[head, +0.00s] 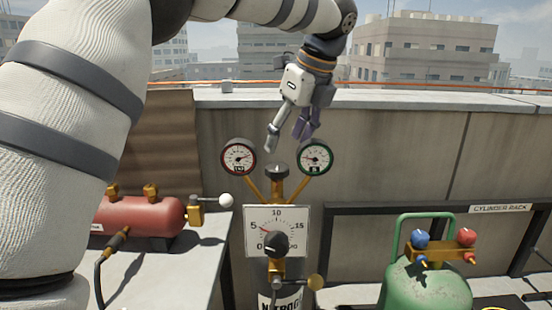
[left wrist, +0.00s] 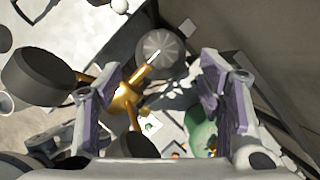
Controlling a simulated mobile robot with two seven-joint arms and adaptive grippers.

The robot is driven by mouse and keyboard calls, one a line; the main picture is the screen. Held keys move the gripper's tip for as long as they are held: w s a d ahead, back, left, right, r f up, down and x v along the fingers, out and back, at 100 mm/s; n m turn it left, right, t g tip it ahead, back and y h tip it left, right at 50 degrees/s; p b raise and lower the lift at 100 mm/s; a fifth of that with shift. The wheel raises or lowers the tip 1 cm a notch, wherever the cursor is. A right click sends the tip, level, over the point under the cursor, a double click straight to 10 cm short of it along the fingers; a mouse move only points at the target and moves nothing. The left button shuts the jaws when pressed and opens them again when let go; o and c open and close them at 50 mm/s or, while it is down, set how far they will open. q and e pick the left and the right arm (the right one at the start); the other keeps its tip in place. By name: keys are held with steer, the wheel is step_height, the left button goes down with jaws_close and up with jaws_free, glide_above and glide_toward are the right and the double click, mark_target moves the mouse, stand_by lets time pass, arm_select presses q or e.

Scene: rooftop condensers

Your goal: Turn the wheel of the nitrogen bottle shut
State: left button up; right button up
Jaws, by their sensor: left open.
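The nitrogen bottle (head: 280,302) stands at the lower middle of the head view, its label partly cut off. A dark round wheel (head: 277,171) tops its brass fittings, between two round gauges (head: 239,157) (head: 316,157). Below is a white dial plate (head: 262,221) with a black knob (head: 275,244). My left gripper (head: 287,139) is open and empty, pointing down just above the wheel. In the left wrist view the ribbed grey wheel (left wrist: 161,52) shows between the spread fingers (left wrist: 163,105), towards the top, apart from them. My right gripper is not in view.
A red tank (head: 140,216) with a white ball-ended lever (head: 226,200) is at left. A green cylinder (head: 428,285) with blue and red knobs stands at right by the dark cylinder rack (head: 425,208). A concrete parapet (head: 400,150) runs behind the bottle.

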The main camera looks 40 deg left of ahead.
mark_target(277, 166)
arm_select(q)
steer(key=x, duration=0.6)
steer(key=shift+a+f, duration=0.25)
steer(key=c, duration=1.1)
steer(key=shift+c, duration=0.2)
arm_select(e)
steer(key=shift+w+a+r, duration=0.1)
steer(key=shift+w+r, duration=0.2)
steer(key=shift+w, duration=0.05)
